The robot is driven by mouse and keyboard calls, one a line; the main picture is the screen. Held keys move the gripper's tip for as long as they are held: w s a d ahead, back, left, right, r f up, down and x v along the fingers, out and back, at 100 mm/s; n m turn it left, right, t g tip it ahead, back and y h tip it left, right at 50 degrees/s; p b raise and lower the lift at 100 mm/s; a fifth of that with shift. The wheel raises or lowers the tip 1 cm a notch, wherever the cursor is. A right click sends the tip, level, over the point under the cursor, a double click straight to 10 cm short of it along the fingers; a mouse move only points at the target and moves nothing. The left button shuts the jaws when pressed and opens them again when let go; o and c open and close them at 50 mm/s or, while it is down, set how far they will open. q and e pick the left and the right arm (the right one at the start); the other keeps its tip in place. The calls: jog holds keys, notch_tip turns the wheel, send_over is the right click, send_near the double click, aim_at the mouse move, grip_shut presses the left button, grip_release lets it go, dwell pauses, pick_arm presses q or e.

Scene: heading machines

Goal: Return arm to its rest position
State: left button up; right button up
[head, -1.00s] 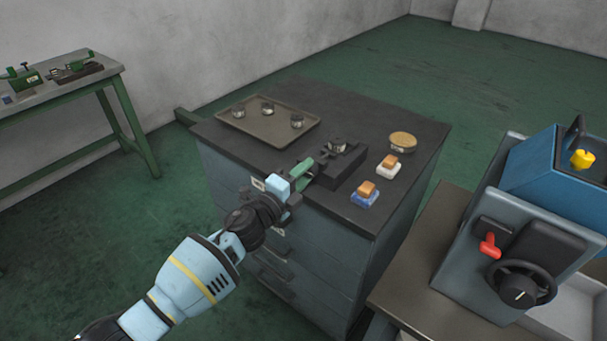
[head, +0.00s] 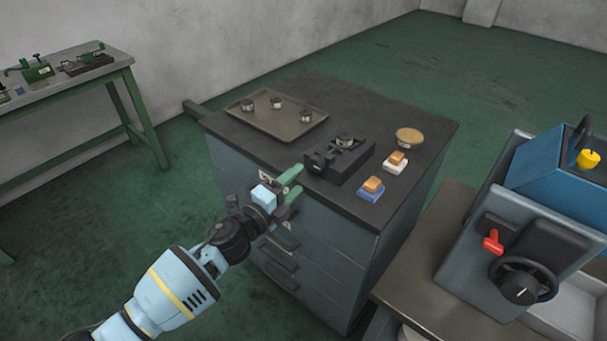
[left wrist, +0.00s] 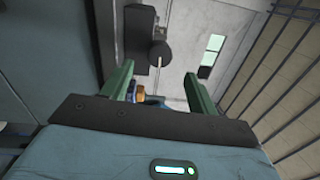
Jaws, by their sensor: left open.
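My left arm comes in from the lower left of the head view. Its gripper (head: 291,184) has green fingers that stand apart with nothing between them. It is in front of the drawer cabinet's (head: 240,158) near edge, just left of the black fixture (head: 340,160), and apart from it. A small round metal part sits on the fixture. In the left wrist view the two green fingers (left wrist: 158,84) are spread wide and empty. My right gripper is not in view.
A tray (head: 258,118) with several small metal parts lies on the cabinet top. A blue-based block (head: 370,190), a white-based block (head: 396,162) and a round tan-topped container (head: 409,136) stand right. A machine (head: 510,240) is at the right. A green-legged bench (head: 70,90) is at left.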

pick_arm(q)
jog(key=shift+v, duration=0.75)
jog(key=s+a+f+n+g+y, duration=0.2)
jog(key=s+f+n, duration=0.6)
jog(key=s, duration=0.5)
jog(key=s+a+f+n+g+y, duration=0.2)
jog(key=s+a+f+n+y, duration=0.2)
jog(key=s, duration=0.9)
jog(key=s+a+f+n+g+y, duration=0.2)
jog(key=s+a+f+n, duration=0.5)
jog(key=s+f+n, duration=0.5)
jog(key=shift+s+a+f+y, duration=0.15)
jog(key=shift+s+f+y, duration=0.25)
jog(key=shift+f+y, duration=0.15)
jog(key=shift+w, duration=0.1)
